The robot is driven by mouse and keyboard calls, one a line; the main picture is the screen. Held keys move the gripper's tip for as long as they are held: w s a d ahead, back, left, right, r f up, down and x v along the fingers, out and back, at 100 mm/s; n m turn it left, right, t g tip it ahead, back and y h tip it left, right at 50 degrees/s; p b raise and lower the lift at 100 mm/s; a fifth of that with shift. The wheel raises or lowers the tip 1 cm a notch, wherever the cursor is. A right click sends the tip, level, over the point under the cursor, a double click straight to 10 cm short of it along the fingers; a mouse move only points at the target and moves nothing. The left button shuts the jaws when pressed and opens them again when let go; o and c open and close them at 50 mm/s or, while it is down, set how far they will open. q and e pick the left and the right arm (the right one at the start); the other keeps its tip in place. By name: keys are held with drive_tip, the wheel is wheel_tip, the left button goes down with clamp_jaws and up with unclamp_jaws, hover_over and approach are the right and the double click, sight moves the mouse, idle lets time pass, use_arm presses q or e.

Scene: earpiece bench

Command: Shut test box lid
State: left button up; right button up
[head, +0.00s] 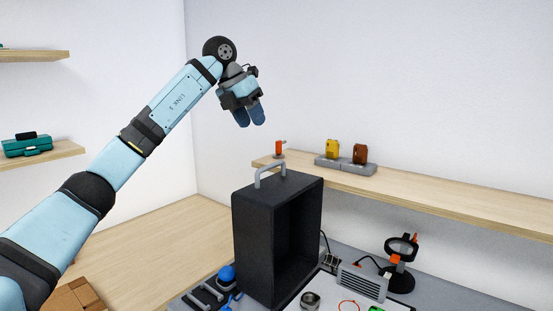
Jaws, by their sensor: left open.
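The test box lid (250,240) is a dark, hollow, box-like shell standing upright at the bottom middle of the head view. Its open side faces right, and a grey handle (270,172) sits on its top edge. I cannot make out the part of the box below it. My left gripper (251,117) is above and slightly left of the lid, pointing down, apart from it. It is open, with nothing between its blue fingers. My right gripper is out of view.
A wooden shelf (450,205) with small orange, yellow and brown items runs along the wall behind. A black ring stand (401,262), a grey vented unit (362,281) and a metal ring (310,300) are right of the lid. Blue-and-black items (213,291) lie at its left.

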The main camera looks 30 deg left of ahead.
use_arm(q)
drive_tip(key=x, duration=1.2)
drive_tip(key=shift+w+d+f, duration=0.1)
drive_tip(key=shift+w+f, duration=0.05)
drive_tip(key=shift+f, duration=0.05)
clamp_jaws()
